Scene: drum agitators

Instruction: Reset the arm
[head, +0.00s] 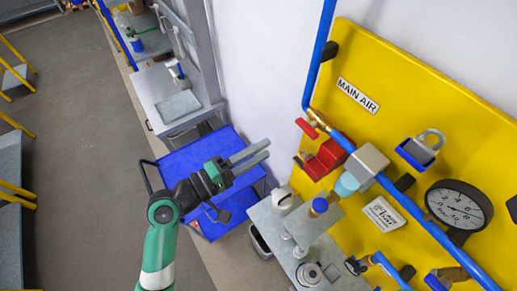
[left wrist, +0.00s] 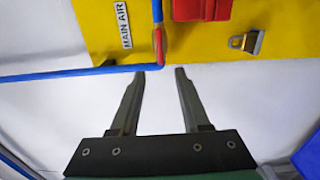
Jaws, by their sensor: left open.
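My left gripper (head: 262,153) is at the end of the green and white left arm, which comes in from the bottom left in the head view. It is in the air above a blue cart, with its fingers pointing to the upper right. In the left wrist view the left gripper (left wrist: 159,72) has two grey fingers apart with nothing between them. Beyond its fingertips are the white wall and the lower edge of the yellow panel. I see no contact with anything. My right gripper is not in view.
A yellow panel (head: 385,95) on the right wall carries a blue pipe (head: 312,60), red valve parts (head: 325,158), a padlock (head: 424,145) and a gauge (head: 458,207). A grey stand (head: 270,222) is below. The blue cart (head: 180,162) stands by the wall. The left floor is mostly clear.

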